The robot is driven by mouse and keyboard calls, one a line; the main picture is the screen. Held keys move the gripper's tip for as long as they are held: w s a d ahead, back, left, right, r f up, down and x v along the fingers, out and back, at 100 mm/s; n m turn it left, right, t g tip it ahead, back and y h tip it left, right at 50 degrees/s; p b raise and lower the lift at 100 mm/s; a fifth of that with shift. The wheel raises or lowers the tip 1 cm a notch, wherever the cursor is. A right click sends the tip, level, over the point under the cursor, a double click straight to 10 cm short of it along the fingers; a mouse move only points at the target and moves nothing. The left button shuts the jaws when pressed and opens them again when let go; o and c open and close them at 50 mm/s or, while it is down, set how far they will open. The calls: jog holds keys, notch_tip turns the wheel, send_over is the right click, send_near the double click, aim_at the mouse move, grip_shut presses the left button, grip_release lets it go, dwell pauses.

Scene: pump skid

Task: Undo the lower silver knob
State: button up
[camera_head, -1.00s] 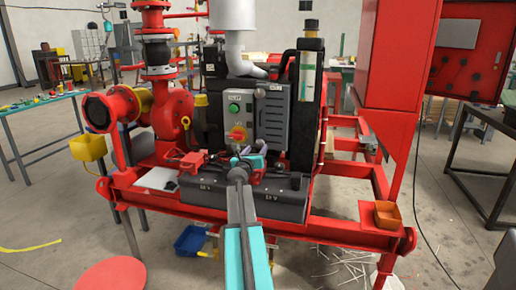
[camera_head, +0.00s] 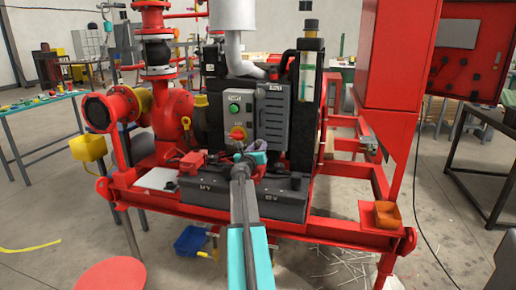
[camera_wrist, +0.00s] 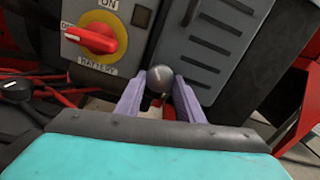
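The lower silver knob (camera_wrist: 160,78) is a small round grey ball at the lower edge of the grey louvred door (camera_wrist: 207,45), seen in the wrist view. My gripper (camera_wrist: 160,82) has its two lavender fingers on either side of the knob, with the tips level with it. The knob almost fills the space between the tips; I cannot tell whether they touch it. In the head view my gripper (camera_head: 250,150) is at the door's bottom and hides the lower knob. The upper silver knob (camera_head: 260,93) shows near the top of the door.
A red rotary battery switch (camera_wrist: 92,38) on a yellow plate is just left of the knob. Dark batteries (camera_head: 285,190) sit below my gripper on the red skid frame (camera_head: 330,231). Red cables (camera_wrist: 30,70) run at the left. An orange bin (camera_head: 387,215) is on the frame's right.

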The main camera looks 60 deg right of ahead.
jog(key=c, duration=0.4)
jog(key=shift+o, duration=0.2)
jog(key=shift+m+b, duration=0.3)
jog(key=shift+m, duration=0.1)
jog(key=shift+f+m+b, duration=0.1)
jog(key=shift+m+b, duration=0.5)
jog(key=shift+m, duration=0.2)
jog(key=shift+m+b, duration=1)
jog(key=shift+m, duration=0.8)
jog(key=o, duration=1.1)
jog(key=shift+c, duration=0.2)
